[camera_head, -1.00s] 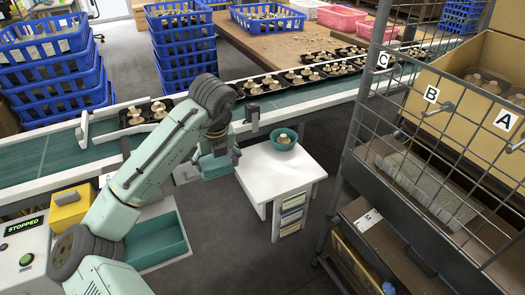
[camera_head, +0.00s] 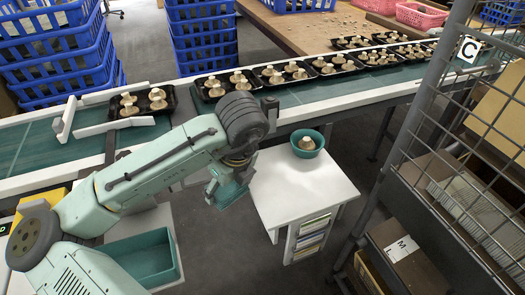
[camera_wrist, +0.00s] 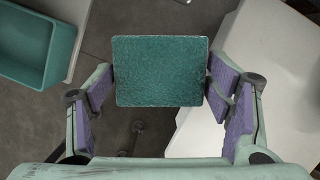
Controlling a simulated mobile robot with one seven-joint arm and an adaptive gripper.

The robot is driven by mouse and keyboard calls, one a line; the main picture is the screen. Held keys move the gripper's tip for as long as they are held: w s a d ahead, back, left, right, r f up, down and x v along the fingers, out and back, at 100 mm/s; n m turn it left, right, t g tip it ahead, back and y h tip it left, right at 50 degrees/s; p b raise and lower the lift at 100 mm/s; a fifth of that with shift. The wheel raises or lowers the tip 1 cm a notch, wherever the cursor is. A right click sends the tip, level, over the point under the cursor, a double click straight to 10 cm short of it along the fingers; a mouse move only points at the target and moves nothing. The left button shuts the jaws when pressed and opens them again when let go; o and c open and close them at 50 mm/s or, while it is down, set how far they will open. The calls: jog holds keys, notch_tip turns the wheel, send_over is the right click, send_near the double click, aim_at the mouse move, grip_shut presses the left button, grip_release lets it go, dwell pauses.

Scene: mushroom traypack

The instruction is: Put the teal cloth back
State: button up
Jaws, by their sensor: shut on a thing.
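My gripper (camera_head: 236,175) is in the middle of the head view, left of the white table (camera_head: 275,200). In the wrist view its two purple-padded fingers (camera_wrist: 160,88) are shut on the teal cloth (camera_wrist: 160,62), a flat, rough-textured rectangle held between them. In the head view the cloth (camera_head: 226,194) shows below the fingers, partly hidden by my wrist. It hangs above the grey floor near the table's left edge. The teal open bin (camera_head: 178,262) is lower left of the gripper. Its corner also shows at the wrist view's upper left (camera_wrist: 62,60).
A teal bowl (camera_head: 308,152) with a mushroom stands on the white table. Behind runs a green conveyor (camera_head: 300,97) with several black mushroom trays. Blue crates (camera_head: 60,70) are stacked at the back left. A wire-mesh rack (camera_head: 440,130) stands at the right. Bare floor lies between bin and table.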

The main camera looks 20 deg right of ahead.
jog(key=p, duration=0.2)
send_over(263, 159)
jog(key=s+a, duration=0.3)
jog(key=shift+s+d, duration=0.1)
jog(key=shift+d, duration=0.15)
jog(key=w+d, duration=0.2)
jog(key=d, duration=0.1)
jog(key=shift+w+d+r+p, duration=0.1)
jog(key=shift+w+p, duration=0.05)
jog(key=shift+p, duration=0.2)
jog(key=shift+f, duration=0.85)
jog(key=shift+f, duration=0.1)
jog(key=o, duration=1.1)
jog(key=v, duration=1.2)
